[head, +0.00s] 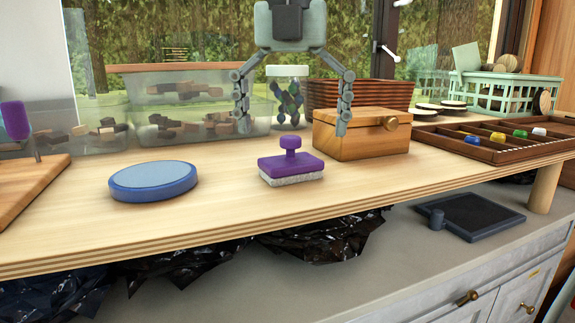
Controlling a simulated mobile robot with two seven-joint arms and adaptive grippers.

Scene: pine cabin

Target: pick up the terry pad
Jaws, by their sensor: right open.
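The terry pad (291,168) is a purple block with a knob handle on top and a white, fuzzy underside. It lies flat on the wooden shelf (228,205), near the front edge. My right gripper (291,126) hangs from the top of the head view with its fingers spread wide. It is empty, with its fingertips above and to either side of the pad's knob in the picture. How far behind or above the pad it is, I cannot tell exactly. My left gripper is not in view.
A blue round disc (153,181) lies left of the pad. A wooden box (361,141) stands close on the right. Behind are clear bins (180,125) of blocks and a jar (288,95). A compartment tray (500,151) is at right. Dark plastic (325,236) hangs below the shelf.

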